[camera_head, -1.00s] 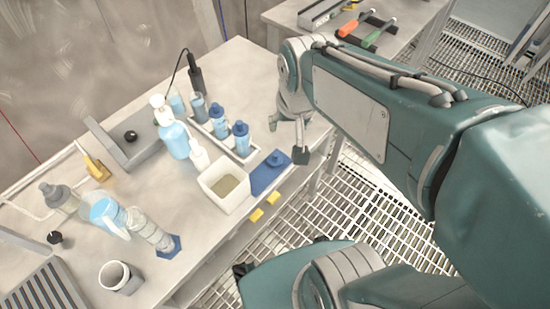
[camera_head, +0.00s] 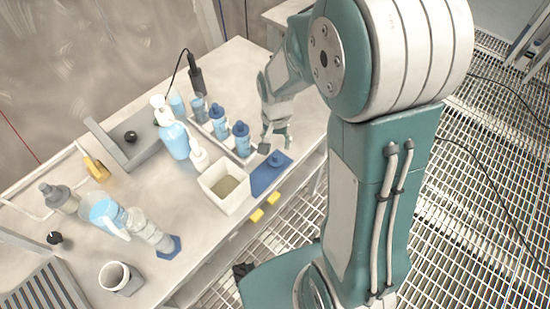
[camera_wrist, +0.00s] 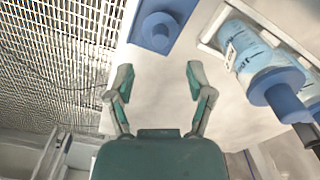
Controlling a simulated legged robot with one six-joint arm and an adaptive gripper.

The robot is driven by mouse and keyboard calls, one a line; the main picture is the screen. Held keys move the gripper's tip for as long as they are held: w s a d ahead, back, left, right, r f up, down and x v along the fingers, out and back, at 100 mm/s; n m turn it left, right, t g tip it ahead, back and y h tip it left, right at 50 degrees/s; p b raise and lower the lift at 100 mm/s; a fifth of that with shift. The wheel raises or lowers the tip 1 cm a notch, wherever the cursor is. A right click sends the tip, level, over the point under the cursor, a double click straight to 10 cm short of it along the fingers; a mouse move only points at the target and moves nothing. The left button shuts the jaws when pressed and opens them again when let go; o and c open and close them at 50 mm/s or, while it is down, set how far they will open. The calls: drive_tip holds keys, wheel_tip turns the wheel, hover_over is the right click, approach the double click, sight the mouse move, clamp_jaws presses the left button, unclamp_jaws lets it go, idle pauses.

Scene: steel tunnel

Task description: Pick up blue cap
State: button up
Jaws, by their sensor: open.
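The blue cap (camera_head: 275,159) sits on a blue mat (camera_head: 264,179) near the front edge of the table. In the wrist view the cap (camera_wrist: 159,30) shows at the top, a little left of centre, as a round knob on the mat (camera_wrist: 188,8). My gripper (camera_head: 276,141) is just behind the cap in the head view. In the wrist view my gripper (camera_wrist: 158,80) has its two fingers apart with nothing between them. The cap lies beyond the fingertips, apart from them.
Bottles with blue caps (camera_head: 240,138) stand in a tray beside the mat; one bottle (camera_wrist: 262,65) is close right of my gripper. A white square container (camera_head: 221,188) is left of the mat. Yellow blocks (camera_head: 264,208) are at the table's front edge. Grated floor lies beyond.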

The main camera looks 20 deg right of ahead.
sight(275, 154)
drive_tip(key=shift+a+f, duration=0.1)
drive_tip(key=shift+f, duration=3.05)
drive_tip(key=c, duration=0.9)
